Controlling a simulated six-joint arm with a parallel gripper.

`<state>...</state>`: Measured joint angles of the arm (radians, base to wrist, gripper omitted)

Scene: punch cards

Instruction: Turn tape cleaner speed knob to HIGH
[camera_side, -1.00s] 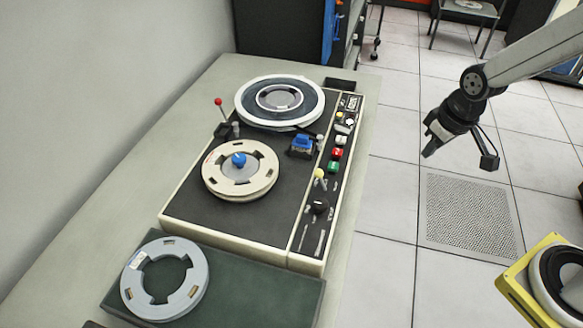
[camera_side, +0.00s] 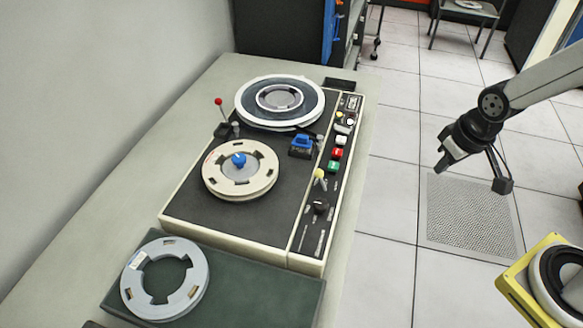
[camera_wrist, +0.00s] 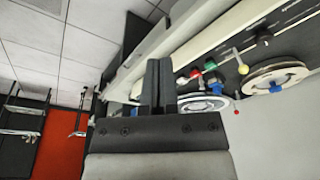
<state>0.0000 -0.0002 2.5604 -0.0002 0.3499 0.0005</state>
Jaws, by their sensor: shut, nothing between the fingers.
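The tape cleaner (camera_side: 225,219) is a cream-edged, black-topped machine on a pale table in the side view. A control strip (camera_side: 311,232) runs along its right side. A black knob (camera_side: 320,206) sits low on this strip, below a yellow-tipped lever (camera_side: 319,173); I cannot read its setting. A second, pale knob (camera_side: 343,126) is near the strip's top. My gripper (camera_side: 440,167) is shut and empty, in the air to the right of the machine and apart from it. In the wrist view my closed fingers (camera_wrist: 158,62) show, with the machine's controls (camera_wrist: 210,64) tilted beyond them.
Two reels (camera_side: 299,118) (camera_side: 262,186) sit on the machine, with a red-tipped lever (camera_side: 219,102) to their left. A loose grey reel (camera_side: 200,273) lies on a green box in front. A yellow-framed reel (camera_side: 513,287) is at lower right. Open floor lies between machine and arm.

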